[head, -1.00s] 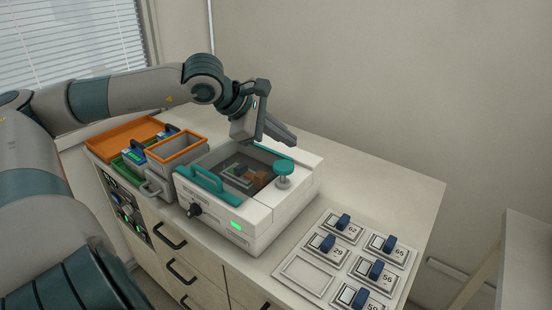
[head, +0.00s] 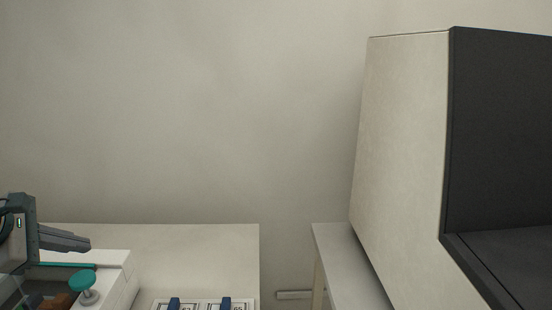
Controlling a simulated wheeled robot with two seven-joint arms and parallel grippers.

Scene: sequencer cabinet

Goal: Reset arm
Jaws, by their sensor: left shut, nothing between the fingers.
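My left gripper (head: 66,239) is at the lower left edge of the head view. Its dark grey fingers are shut with nothing between them, pointing right above the white sequencer box (head: 118,270). The box is mostly cut off by the frame; its teal knob (head: 82,281) and a strip of teal handle show. My right gripper is not in view.
A tray of numbered cartridges with blue grips (head: 226,304) shows at the bottom edge, on the pale cabinet top (head: 200,245). A large beige and black cabinet (head: 405,150) stands on a white table (head: 335,250) at right. A gap separates the two tops.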

